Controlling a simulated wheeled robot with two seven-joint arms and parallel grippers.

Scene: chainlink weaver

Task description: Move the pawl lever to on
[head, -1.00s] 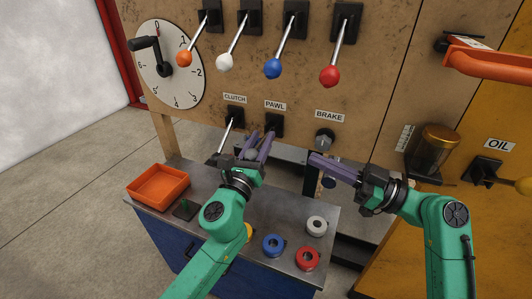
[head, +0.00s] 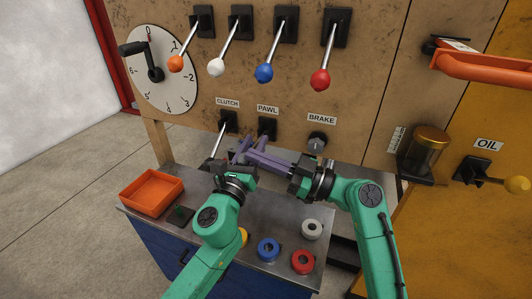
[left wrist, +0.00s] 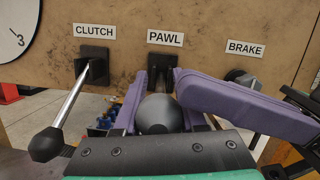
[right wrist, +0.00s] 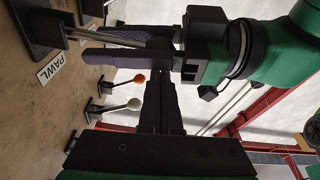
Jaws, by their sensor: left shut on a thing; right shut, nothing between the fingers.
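The pawl lever's black mount (head: 267,128) sits under the PAWL label on the panel. In the left wrist view its dark ball knob (left wrist: 159,114) lies between the purple fingers of my left gripper (head: 243,148), which is shut on it. The lever's rod (right wrist: 95,37) shows in the right wrist view, running from its mount towards my left gripper. My right gripper (head: 247,157) is shut and empty, its fingers pointing left, close beside the left fingers. In the left wrist view they cross at the right (left wrist: 235,98); I cannot tell whether they touch.
The clutch lever (head: 217,145) is just left of the pawl, and the brake knob (head: 317,143) is to the right. Below is a metal bench (head: 285,215) with an orange tray (head: 151,193) and several rings. Levers with coloured knobs hang above.

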